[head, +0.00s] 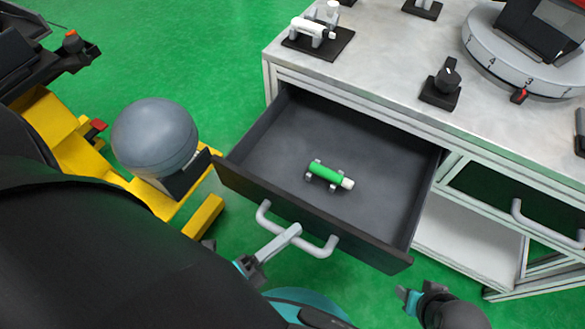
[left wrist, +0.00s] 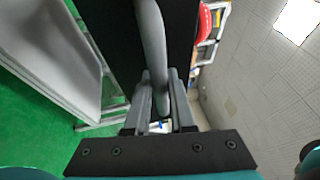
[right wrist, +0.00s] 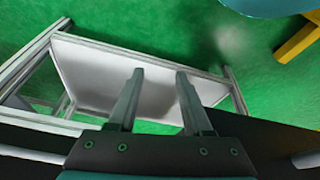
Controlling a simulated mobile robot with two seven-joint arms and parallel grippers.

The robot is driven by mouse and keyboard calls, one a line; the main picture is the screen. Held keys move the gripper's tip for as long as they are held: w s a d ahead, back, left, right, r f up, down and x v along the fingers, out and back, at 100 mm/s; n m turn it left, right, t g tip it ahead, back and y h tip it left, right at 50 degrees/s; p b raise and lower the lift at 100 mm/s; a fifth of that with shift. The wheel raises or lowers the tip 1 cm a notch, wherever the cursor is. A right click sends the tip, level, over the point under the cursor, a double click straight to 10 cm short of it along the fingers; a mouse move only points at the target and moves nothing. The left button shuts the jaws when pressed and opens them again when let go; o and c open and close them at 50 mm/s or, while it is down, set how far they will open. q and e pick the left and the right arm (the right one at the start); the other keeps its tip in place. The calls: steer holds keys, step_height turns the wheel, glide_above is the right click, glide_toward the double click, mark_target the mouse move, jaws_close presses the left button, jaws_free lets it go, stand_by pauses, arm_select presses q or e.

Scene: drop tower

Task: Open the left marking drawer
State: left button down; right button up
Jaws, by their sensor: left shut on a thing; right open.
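The left drawer (head: 300,150) is pulled well out of the workbench, and its dark inside shows. A green cylinder with a white end (head: 326,173) lies in it on small grey supports. The drawer's grey handle (head: 325,246) is on the dark front panel; it also shows in the left wrist view (left wrist: 152,50). My left gripper (head: 292,232) is shut on the handle, with one finger on each side of the bar in the left wrist view. My right gripper (head: 408,296) is open and empty, low to the right of the drawer front; its two fingers stand apart in the right wrist view (right wrist: 160,75).
The benchtop (head: 400,60) carries a white part on a black base (head: 318,38), a black knob (head: 446,80) and a round numbered dial (head: 520,65). A second drawer with a handle (head: 545,220) is at right. A yellow frame with a grey dome (head: 155,135) stands left of the drawer.

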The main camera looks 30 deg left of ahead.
arm_select(q)
steer(key=c, duration=0.8)
jaws_free()
steer(key=shift+o, duration=0.2)
steer(key=v, duration=1.5)
arm_select(e)
steer(key=shift+w+r, duration=0.2)
steer(key=shift+r, duration=0.45)
arm_select(q)
steer(key=shift+s, duration=0.1)
arm_select(e)
steer(key=shift+s+f, duration=0.15)
